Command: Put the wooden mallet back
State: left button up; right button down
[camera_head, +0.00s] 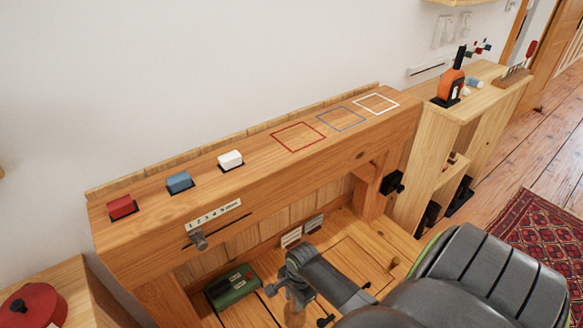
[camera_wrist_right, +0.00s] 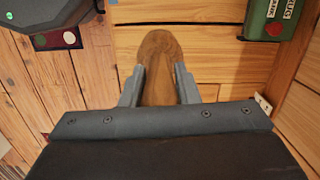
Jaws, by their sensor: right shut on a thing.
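The wooden mallet (camera_wrist_right: 158,50) shows in the right wrist view as a brown wooden piece with a rounded end. My right gripper (camera_wrist_right: 159,70) is shut on it, one grey finger on each side. Only this part of the mallet shows clearly; the rest is hidden by the gripper body. In the head view my right gripper (camera_head: 296,285) is low in the middle, over the plank floor inside the timber frame, right of a green box. My left gripper is not seen.
The green box (camera_head: 232,285) stands close by on the planks. A thick beam (camera_head: 255,165) above carries red (camera_head: 121,206), blue (camera_head: 179,182) and white (camera_head: 230,160) blocks and three painted square outlines.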

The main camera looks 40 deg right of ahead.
notch_tip(320, 180, down, 3)
jog(key=shift+r, duration=0.1)
notch_tip(320, 180, down, 4)
jog(key=shift+r+b, duration=0.1)
jog(key=shift+b, duration=0.65)
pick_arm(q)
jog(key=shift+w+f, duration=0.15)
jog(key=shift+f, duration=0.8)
pick_arm(e)
jog(key=shift+w, duration=0.1)
jog(key=shift+f, duration=0.25)
jog(key=c, duration=1.1)
grip_release()
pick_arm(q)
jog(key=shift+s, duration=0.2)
pick_arm(e)
jog(key=shift+r, duration=0.1)
pick_arm(q)
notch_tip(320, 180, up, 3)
jog(key=p, duration=0.3)
pick_arm(e)
jog(key=r, duration=0.4)
jog(key=d+r, duration=0.1)
jog(key=r, duration=0.7)
jog(key=shift+s+d, duration=0.2)
